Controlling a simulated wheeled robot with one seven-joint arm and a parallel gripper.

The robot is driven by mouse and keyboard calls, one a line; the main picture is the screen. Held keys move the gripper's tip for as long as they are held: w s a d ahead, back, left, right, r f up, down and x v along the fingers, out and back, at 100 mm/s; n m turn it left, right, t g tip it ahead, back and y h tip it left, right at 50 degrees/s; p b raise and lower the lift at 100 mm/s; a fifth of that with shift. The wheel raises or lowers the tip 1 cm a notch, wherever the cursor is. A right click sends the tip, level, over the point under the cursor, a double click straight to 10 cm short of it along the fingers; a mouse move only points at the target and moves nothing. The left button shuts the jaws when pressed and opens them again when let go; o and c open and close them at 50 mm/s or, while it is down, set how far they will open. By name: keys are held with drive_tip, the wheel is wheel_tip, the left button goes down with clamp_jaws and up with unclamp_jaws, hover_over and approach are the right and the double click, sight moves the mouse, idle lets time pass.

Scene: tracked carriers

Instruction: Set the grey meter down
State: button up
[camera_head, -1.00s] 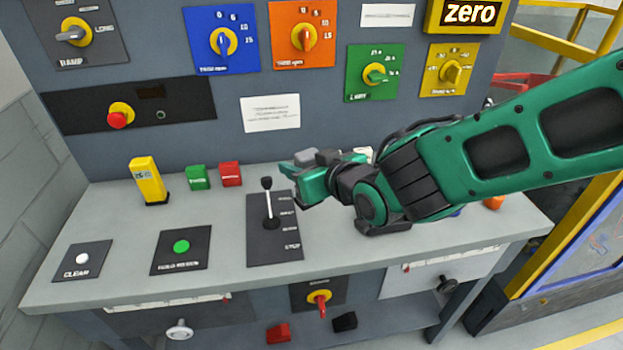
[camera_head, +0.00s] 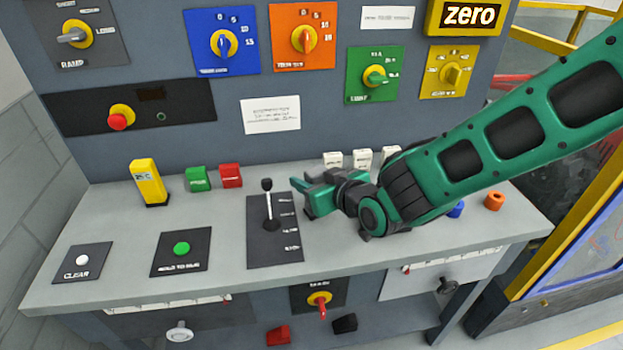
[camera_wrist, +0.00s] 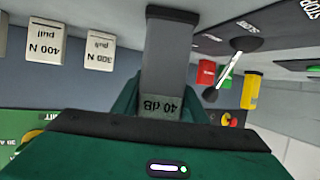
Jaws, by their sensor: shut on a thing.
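My gripper (camera_head: 306,199) is low over the bench top, just right of the black lever panel (camera_head: 262,245). It is shut on the grey meter (camera_wrist: 168,60), which fills the middle of the wrist view between the green fingers (camera_wrist: 162,100). The meter has a "40 dB" display and a dark base. The base is close to the bench top, but I cannot tell whether it touches.
The lever (camera_head: 268,200) stands close left of my gripper. White pull blocks (camera_head: 362,158) are behind my arm. A yellow meter (camera_head: 150,182), green block (camera_head: 198,179) and red block (camera_head: 231,175) stand further left. Blue (camera_head: 457,210) and orange (camera_head: 494,200) pieces lie right.

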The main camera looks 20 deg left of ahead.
drive_tip(key=o, duration=1.2)
drive_tip(key=shift+f, duration=0.1)
drive_tip(key=shift+s+d+r, duration=0.1)
drive_tip(key=shift+d+r, duration=0.1)
drive_tip(key=v, duration=1.1)
drive_tip(key=shift+d, duration=0.25)
drive_tip(key=shift+s, duration=0.1)
